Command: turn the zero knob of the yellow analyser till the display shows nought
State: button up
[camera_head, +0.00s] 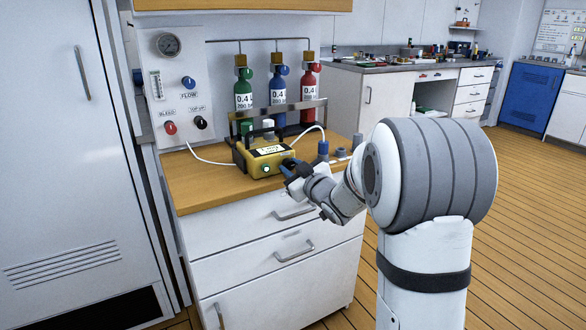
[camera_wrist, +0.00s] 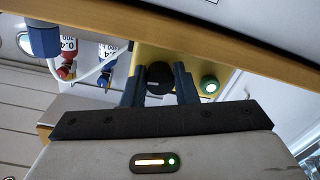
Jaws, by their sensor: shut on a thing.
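The yellow analyser (camera_head: 250,165) stands on the wooden worktop in the head view, with a black handle over it and a pale panel on top whose writing is too small to read. In the wrist view its yellow face (camera_wrist: 147,55) carries a round black knob (camera_wrist: 159,78) with a light mark. My gripper (camera_head: 291,168) reaches the analyser's right end. In the wrist view my gripper (camera_wrist: 160,88) has its two dark fingers on either side of the knob, shut on it. A green-ringed round fitting (camera_wrist: 209,86) sits beside the knob. No display reading is legible.
Green (camera_head: 244,100), blue (camera_head: 278,95) and red (camera_head: 308,92) cylinders stand behind the analyser in a rack. A panel (camera_head: 180,85) with a gauge and knobs is at the back left. White tubes run to either side.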

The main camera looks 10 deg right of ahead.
jog(key=shift+c, duration=0.7)
jog(key=shift+f+n+b, duration=0.2)
jog(key=shift+n+b, duration=0.6)
jog(key=shift+b, duration=0.35)
jog(key=shift+n+b, duration=0.35)
jog(key=shift+n, duration=0.05)
jog(key=shift+r+n, duration=0.25)
jog(key=shift+n, duration=0.25)
jog(key=o, duration=1)
